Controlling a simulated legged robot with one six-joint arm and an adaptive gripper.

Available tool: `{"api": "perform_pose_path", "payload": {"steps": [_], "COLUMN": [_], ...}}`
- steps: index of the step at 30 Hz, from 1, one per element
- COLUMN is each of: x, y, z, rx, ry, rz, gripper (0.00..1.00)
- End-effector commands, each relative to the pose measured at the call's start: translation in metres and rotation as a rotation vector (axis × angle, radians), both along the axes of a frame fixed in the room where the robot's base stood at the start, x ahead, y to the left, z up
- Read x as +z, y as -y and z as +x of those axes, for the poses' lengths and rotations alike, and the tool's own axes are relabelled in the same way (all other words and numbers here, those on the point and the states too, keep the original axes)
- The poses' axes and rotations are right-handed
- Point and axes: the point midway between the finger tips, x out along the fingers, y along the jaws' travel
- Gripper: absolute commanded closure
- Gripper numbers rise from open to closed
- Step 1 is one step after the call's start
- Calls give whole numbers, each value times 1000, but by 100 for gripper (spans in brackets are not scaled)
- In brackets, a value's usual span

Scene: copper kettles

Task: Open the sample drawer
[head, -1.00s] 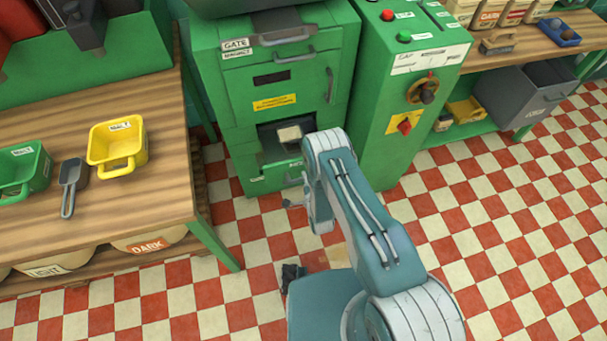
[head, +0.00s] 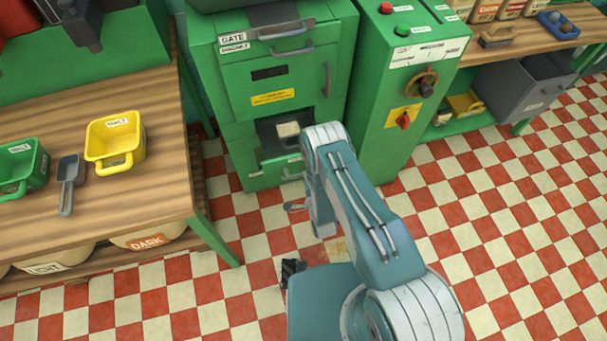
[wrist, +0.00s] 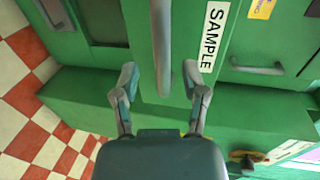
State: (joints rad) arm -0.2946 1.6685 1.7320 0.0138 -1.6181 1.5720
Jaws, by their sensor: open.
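The green drawer front (wrist: 185,110) with a white SAMPLE label (wrist: 212,38) fills the middle of the wrist view. Its grey bar handle (wrist: 160,45) runs up and down in that view. My gripper (wrist: 161,78) is open and empty, with one finger on each side of the handle's lower end. I cannot tell whether either finger touches the bar. In the head view my gripper (head: 295,207) shows only partly beside my arm, low in front of the green machine, and the sample handle is hard to make out there.
The green machine (head: 235,110) has GATE and MAGNET labels and an open recess with a pale block (head: 288,130). A control cabinet (head: 375,150) stands right of it. A wooden bench (head: 150,190) with a yellow tub (head: 115,145) is at left. Checkered floor (head: 480,250) is clear at right.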

Motion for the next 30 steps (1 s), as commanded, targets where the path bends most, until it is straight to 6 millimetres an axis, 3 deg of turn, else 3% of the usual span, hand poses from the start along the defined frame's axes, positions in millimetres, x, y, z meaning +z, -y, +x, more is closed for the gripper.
{"api": "perform_pose_path", "payload": {"steps": [6,12,30], "x": [8,15,17], "y": [12,20,23], "z": [-45,-74,-82], "rx": [1,1,1], "ry": [-6,-5,-3], "rz": [-1,-2,-2], "gripper": [43,43,43]}}
